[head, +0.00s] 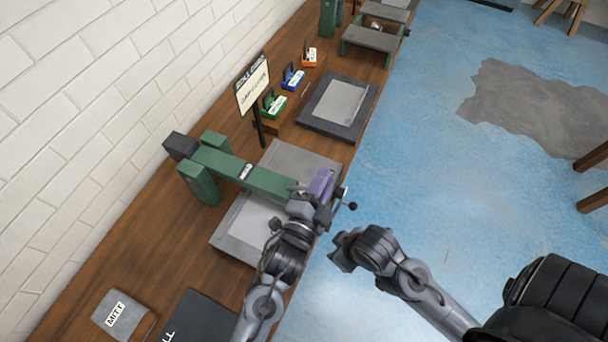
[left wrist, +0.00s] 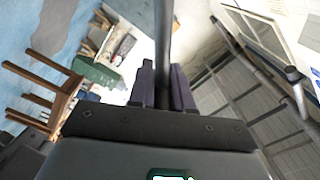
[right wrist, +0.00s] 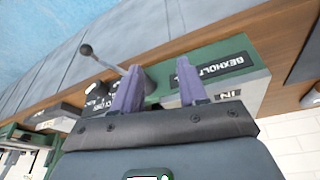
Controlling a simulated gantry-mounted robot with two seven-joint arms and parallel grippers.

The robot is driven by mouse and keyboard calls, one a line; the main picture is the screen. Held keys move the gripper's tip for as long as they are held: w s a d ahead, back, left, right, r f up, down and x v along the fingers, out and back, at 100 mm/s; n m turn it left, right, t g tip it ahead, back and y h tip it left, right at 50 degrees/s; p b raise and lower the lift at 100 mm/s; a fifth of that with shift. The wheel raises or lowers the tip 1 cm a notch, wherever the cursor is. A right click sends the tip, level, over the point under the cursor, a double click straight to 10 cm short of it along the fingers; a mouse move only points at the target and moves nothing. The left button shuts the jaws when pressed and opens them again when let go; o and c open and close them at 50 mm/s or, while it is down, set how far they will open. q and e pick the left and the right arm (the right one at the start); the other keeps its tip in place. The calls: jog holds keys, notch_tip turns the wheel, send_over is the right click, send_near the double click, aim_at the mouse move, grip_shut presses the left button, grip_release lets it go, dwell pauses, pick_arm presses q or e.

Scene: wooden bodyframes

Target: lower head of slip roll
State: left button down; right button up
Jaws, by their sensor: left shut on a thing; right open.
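A green bench machine, likely the slip roll, has a long green beam (head: 265,182) with a small label. The beam reaches from green posts (head: 199,184) by the wall over a grey plate (head: 233,229). My left gripper (head: 320,186) is at the beam's front end. In the left wrist view its purple fingers (left wrist: 163,85) are shut on a dark rod (left wrist: 163,38). A ball-ended lever (head: 352,206) shows beside it. My right gripper (head: 341,252) is open and empty off the bench's front edge. The right wrist view shows a ball-ended lever (right wrist: 86,50) and a green labelled body (right wrist: 218,64) beyond its fingers (right wrist: 155,88).
A sign (head: 253,86) stands behind the machine. Green, blue (head: 293,77) and orange labelled items line the bench. A dark plate (head: 338,107) and another green machine (head: 370,38) lie farther off. Blue floor (head: 420,150) is open at right.

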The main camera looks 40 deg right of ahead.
pick_arm(q)
jog(key=shift+s+f+b, duration=0.2)
jog(key=shift+f+b, duration=0.3)
jog(key=shift+f, duration=1.15)
pick_arm(e)
jog(key=shift+w+a+f, duration=0.3)
jog(key=shift+a+f, duration=0.1)
jog(key=shift+f, duration=0.35)
pick_arm(q)
jog(key=c, duration=1.1)
grip_release()
jog(key=shift+d, duration=0.1)
pick_arm(e)
jog(key=shift+d, duration=0.25)
pick_arm(q)
jog(key=shift+r, duration=0.25)
